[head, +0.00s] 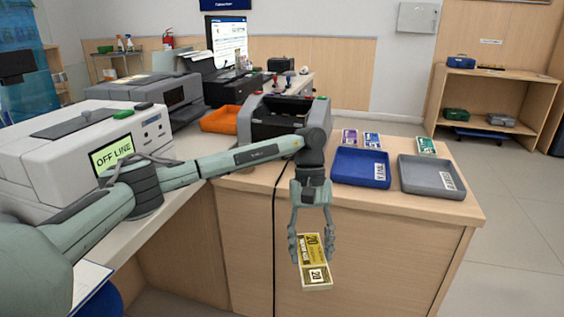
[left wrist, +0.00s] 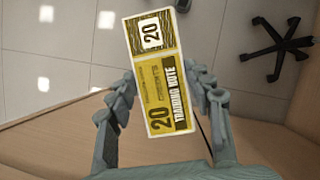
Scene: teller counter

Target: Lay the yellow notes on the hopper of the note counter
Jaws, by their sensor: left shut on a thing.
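The yellow notes (head: 316,262) are a flat bundle marked 20, and they also show in the left wrist view (left wrist: 158,75). My left gripper (head: 312,250) is shut on the bundle and holds it in front of the counter's front panel, off any surface; it also shows in the left wrist view (left wrist: 163,100). The note counter is probably the dark grey machine (head: 285,122) on the counter, behind my left forearm. The arm hides part of its front, and I cannot make out its hopper clearly. My right gripper is not in view.
A blue tray (head: 343,181) and a grey tray (head: 405,188) lie right of the machine. Purple (head: 349,137), blue (head: 371,140) and green notes (head: 426,146) lie behind them.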

